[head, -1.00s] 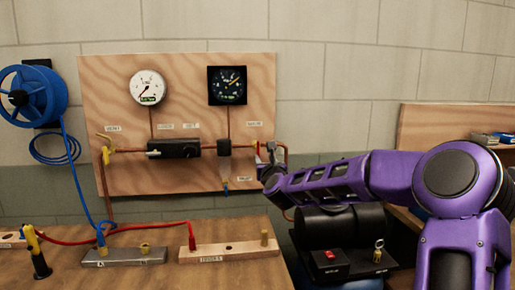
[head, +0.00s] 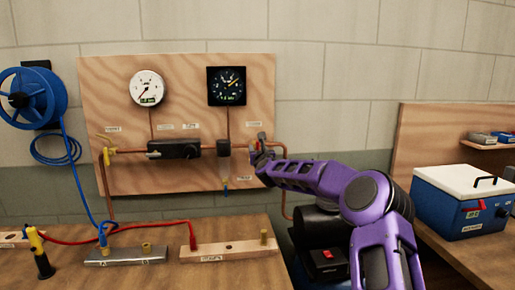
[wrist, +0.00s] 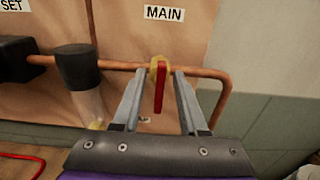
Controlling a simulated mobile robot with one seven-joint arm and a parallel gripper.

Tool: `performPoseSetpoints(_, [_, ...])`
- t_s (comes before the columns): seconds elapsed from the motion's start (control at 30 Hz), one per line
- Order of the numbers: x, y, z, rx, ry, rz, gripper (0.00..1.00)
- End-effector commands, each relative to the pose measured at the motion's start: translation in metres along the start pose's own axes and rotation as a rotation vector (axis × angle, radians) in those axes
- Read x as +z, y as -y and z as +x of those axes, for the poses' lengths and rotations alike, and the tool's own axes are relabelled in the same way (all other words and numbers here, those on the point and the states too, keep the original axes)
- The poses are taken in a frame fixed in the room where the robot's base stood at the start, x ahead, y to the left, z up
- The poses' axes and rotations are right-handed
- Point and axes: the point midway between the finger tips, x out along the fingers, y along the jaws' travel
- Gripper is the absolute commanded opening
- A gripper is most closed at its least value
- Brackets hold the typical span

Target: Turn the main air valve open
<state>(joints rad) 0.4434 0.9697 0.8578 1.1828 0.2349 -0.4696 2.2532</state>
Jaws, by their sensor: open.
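The main air valve shows in the wrist view as a brass body (wrist: 158,64) on a copper pipe, under a label reading MAIN (wrist: 164,13). Its red lever (wrist: 160,86) points down the picture, across the pipe. My gripper (wrist: 160,74) is open, with one finger on each side of the lever and gaps between lever and fingers. In the head view my gripper (head: 262,143) is at the right end of the plywood panel and hides most of the valve.
The panel (head: 110,80) carries a white gauge (head: 147,88), a black gauge (head: 227,86) and a dark regulator block (head: 178,149). In the wrist view a dark-capped filter bowl (wrist: 78,68) is just left of my gripper. A black tank (head: 312,222) stands below my arm.

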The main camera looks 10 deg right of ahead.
Motion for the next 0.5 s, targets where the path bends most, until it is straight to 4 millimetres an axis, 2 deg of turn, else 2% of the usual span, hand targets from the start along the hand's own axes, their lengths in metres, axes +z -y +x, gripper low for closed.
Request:
performPoseSetpoints(0.27, [-0.0001, -0.0003, 0.0009, 0.001, 0.0, 0.0, 0.42])
performPoseSetpoints(0.5, [0.0002, -0.0003, 0.0008, 0.0, 0.0, 0.0, 0.01])
